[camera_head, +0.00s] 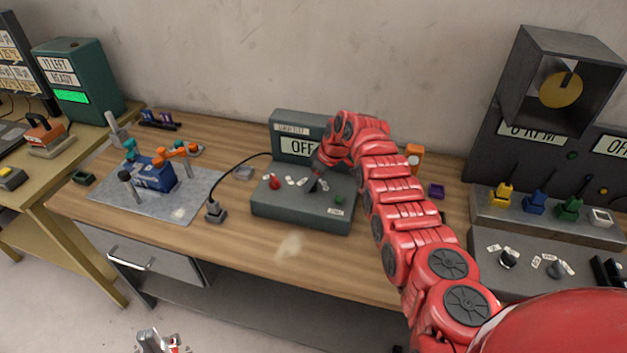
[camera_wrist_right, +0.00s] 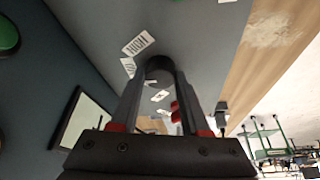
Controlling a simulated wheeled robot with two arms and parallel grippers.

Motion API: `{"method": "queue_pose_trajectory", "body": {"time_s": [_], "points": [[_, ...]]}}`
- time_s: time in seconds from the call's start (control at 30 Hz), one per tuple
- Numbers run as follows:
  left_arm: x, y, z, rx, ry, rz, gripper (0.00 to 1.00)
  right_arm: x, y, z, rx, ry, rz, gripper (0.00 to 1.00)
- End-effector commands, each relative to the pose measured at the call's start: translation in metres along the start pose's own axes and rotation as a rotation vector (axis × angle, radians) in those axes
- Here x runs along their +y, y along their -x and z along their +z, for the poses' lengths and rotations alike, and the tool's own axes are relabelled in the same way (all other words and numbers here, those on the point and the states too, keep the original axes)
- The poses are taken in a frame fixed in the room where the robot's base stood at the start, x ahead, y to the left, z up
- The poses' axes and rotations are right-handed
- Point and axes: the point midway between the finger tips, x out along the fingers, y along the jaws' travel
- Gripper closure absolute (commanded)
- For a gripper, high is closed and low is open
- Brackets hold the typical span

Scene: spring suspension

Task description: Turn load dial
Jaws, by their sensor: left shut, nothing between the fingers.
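The grey tester box (camera_head: 302,208) stands in the middle of the wooden bench, its display reading OFF. My right gripper (camera_head: 316,182) reaches down to its top panel and hides much of the dial there. In the right wrist view, a dark round dial (camera_wrist_right: 159,66) sits between the fingertips of my right gripper (camera_wrist_right: 160,80), with small white labels around it, one reading HIGH (camera_wrist_right: 138,44). A finger lies on each side of the dial; whether they press on it I cannot tell. My left gripper (camera_head: 162,343) is low at the bottom edge, shut and empty, away from the bench.
A red knob (camera_head: 274,182) and a green button (camera_head: 338,197) are on the same box. A blue fixture (camera_head: 154,175) stands on a grey mat (camera_head: 185,203). A larger panel (camera_head: 540,235) stands right.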

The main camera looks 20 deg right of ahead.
Motion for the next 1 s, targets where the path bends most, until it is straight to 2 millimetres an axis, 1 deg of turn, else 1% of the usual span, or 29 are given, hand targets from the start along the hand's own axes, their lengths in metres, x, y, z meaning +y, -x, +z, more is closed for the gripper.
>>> {"method": "queue_pose_trajectory", "body": {"time_s": [0.03,0.1,0.2,0.47,0.67,0.9,1.0], "points": [[0.0000,0.0000,0.0000,0.000,0.000,0.000,1.00,0.0000,0.0000,0.0000,0.000,0.000,0.000,0.73],[0.0000,0.0000,0.0000,0.000,0.000,0.000,1.00,0.0000,0.0000,0.0000,0.000,0.000,0.000,0.85],[0.0000,0.0000,0.0000,0.000,0.000,0.000,1.00,0.0000,0.0001,0.0000,0.000,0.000,0.000,1.00],[-0.0001,-0.0012,-0.0002,0.000,0.000,0.000,1.00,0.0001,0.0004,-0.0004,0.001,-0.009,0.005,1.00],[-0.0003,-0.0054,-0.0009,0.000,0.000,0.000,1.00,-0.0007,0.0003,-0.0007,0.002,-0.058,0.025,1.00],[-0.0005,-0.0097,-0.0016,0.000,0.000,0.000,1.00,-0.0016,0.0004,-0.0016,0.004,-0.178,0.076,1.00],[-0.0004,-0.0074,-0.0012,0.000,0.000,0.000,1.00,-0.0022,-0.0007,-0.0020,0.005,-0.253,0.109,1.00]]}}
